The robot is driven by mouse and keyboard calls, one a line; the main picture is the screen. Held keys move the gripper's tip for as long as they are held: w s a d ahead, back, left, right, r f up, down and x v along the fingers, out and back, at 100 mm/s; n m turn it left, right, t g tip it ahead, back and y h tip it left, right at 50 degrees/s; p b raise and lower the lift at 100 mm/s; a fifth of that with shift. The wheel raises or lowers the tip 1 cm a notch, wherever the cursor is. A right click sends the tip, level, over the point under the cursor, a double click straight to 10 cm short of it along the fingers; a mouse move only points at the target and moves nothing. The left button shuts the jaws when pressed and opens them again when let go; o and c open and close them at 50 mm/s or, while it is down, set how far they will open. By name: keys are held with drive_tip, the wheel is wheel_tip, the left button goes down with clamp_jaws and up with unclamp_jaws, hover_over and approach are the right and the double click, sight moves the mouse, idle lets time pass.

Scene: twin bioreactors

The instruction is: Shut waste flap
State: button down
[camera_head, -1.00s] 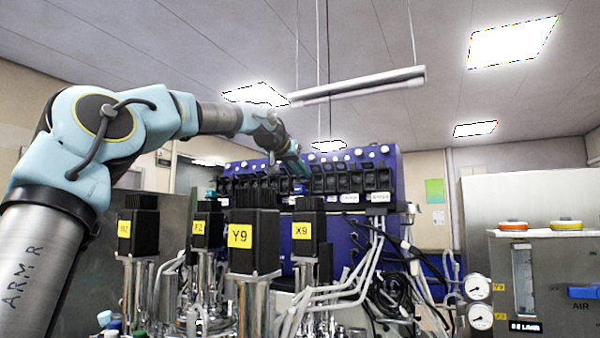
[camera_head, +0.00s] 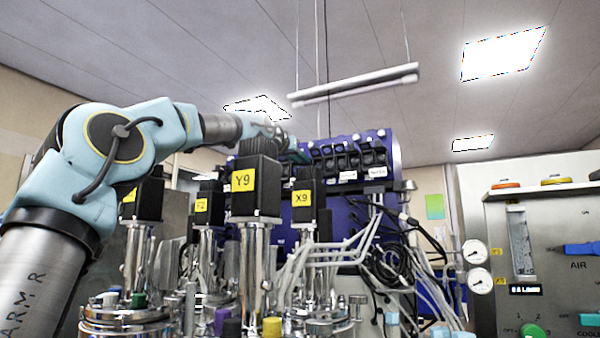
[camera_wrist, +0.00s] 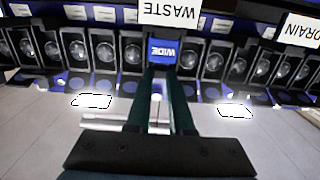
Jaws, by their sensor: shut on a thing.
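In the wrist view, which looks upside down, a white WASTE label (camera_wrist: 170,13) sits at the top above a blue lettered tab (camera_wrist: 163,52). The tab appears to be the waste flap's. My gripper's two dark fingers (camera_wrist: 161,75) reach up to this tab and are shut on it, one fingertip at each side. The flap's angle is hard to tell. In the head view my gripper (camera_head: 296,152) is at the upper row of the blue panel (camera_head: 345,190). The flap is hidden there behind my gripper and a black motor block.
A row of similar black clamps (camera_wrist: 72,45) runs close on both sides, with a DRAIN label (camera_wrist: 301,30) at right. Black motors labelled Y9 (camera_head: 262,190) and X9 (camera_head: 306,205) stand in front of the panel. Tubes (camera_head: 345,250) and a gauge cabinet (camera_head: 545,235) are at right.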

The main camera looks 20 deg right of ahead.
drive_tip(key=shift+b, duration=0.3)
drive_tip(key=c, duration=0.8)
unclamp_jaws()
drive_tip(key=shift+f, duration=0.1)
drive_tip(key=shift+a, duration=0.1)
drive_tip(key=shift+s+a+f+b, duration=0.15)
drive_tip(key=shift+a+b, duration=0.1)
drive_tip(key=shift+b, duration=0.15)
drive_tip(key=b+v, duration=0.7)
drive_tip(key=v, duration=0.3)
drive_tip(key=shift+b, duration=0.35)
